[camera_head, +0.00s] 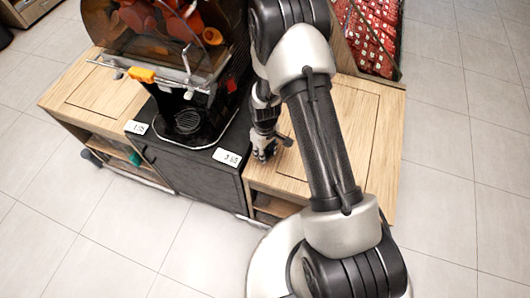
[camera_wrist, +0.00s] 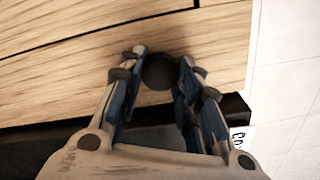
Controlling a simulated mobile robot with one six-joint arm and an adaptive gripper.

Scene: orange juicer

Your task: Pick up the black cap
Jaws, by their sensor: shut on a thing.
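The black cap (camera_wrist: 160,72) is a small round dark piece between my gripper's fingertips in the wrist view, with the wooden top behind it. My gripper (camera_wrist: 161,66) is shut on it, a finger on each side. In the head view, my gripper (camera_head: 263,154) is at the front left part of the right wooden counter, beside the juicer's black cabinet. The cap cannot be made out clearly there. I cannot tell whether the cap still touches the wood.
The orange juicer (camera_head: 185,60) stands on a black cabinet (camera_head: 200,165) left of my gripper, with price tags at its front edge. The right wooden counter (camera_head: 340,140) is mostly bare. A bin of red packages (camera_head: 370,35) stands behind it. Another wooden counter (camera_head: 95,100) is at the left.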

